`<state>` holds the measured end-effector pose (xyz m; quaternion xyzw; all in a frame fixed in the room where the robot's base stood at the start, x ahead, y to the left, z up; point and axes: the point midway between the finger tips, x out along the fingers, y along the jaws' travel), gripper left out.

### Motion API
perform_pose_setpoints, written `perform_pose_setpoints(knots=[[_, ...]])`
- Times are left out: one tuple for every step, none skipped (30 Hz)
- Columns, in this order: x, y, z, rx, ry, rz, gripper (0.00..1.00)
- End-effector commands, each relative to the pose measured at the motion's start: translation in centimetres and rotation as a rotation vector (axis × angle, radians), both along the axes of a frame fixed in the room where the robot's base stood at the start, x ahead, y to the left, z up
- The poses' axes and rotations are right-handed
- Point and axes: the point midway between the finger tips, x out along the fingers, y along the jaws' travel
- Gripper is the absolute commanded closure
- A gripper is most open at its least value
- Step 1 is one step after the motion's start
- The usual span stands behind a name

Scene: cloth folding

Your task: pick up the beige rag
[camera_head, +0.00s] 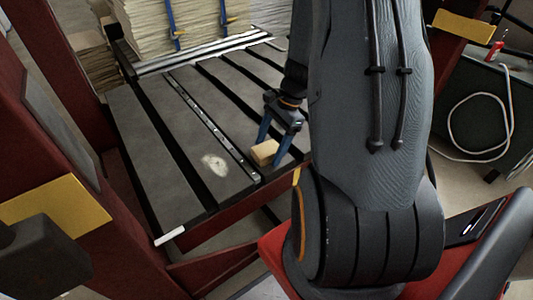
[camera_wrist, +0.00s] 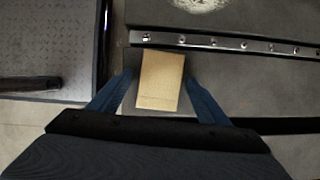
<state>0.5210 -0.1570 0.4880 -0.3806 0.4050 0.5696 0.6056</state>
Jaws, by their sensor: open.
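The beige rag (camera_head: 264,152) is a small folded block lying on the dark slatted table, near its front right edge. In the wrist view the rag (camera_wrist: 160,80) shows as a tan rectangle in the middle, between the two blue fingers. My gripper (camera_head: 272,146) points down over the rag, with one finger on each side of it. In the wrist view my gripper (camera_wrist: 160,92) is open, with a gap visible between the rag and each finger. I cannot tell how far the fingertips are above the table.
The table (camera_head: 165,150) has dark slats, a metal strip with studs (camera_wrist: 240,44) and a pale round patch (camera_head: 214,165). Strapped stacks of pale sheets (camera_head: 185,25) stand at the back. Red frame posts (camera_head: 65,90) rise at the left. The table's left slats are clear.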

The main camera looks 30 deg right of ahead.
Motion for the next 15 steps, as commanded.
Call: perform_pose_setpoints(knots=[[-0.01, -0.02, 0.06, 0.0, 0.0, 0.0, 0.3], [-0.01, -0.01, 0.06, 0.0, 0.0, 0.0, 0.3], [-0.01, -0.03, 0.06, 0.0, 0.0, 0.0, 0.36], [-0.01, -0.03, 0.06, 0.0, 0.0, 0.0, 0.42], [-0.01, -0.03, 0.06, 0.0, 0.0, 0.0, 0.47], [-0.01, -0.03, 0.07, 0.0, 0.0, 0.0, 0.53], [-0.01, -0.03, 0.07, 0.0, 0.0, 0.0, 0.58], [-0.01, -0.03, 0.07, 0.0, 0.0, 0.0, 0.63], [-0.01, -0.03, 0.07, 0.0, 0.0, 0.0, 0.7], [-0.01, -0.03, 0.07, 0.0, 0.0, 0.0, 0.74], [-0.01, -0.03, 0.07, 0.0, 0.0, 0.0, 0.74], [-0.01, -0.03, 0.07, 0.0, 0.0, 0.0, 0.74], [-0.01, -0.03, 0.08, 0.0, 0.0, 0.0, 0.74], [-0.01, -0.03, 0.08, 0.0, 0.0, 0.0, 0.74], [-0.01, -0.03, 0.08, 0.0, 0.0, 0.0, 0.74]])
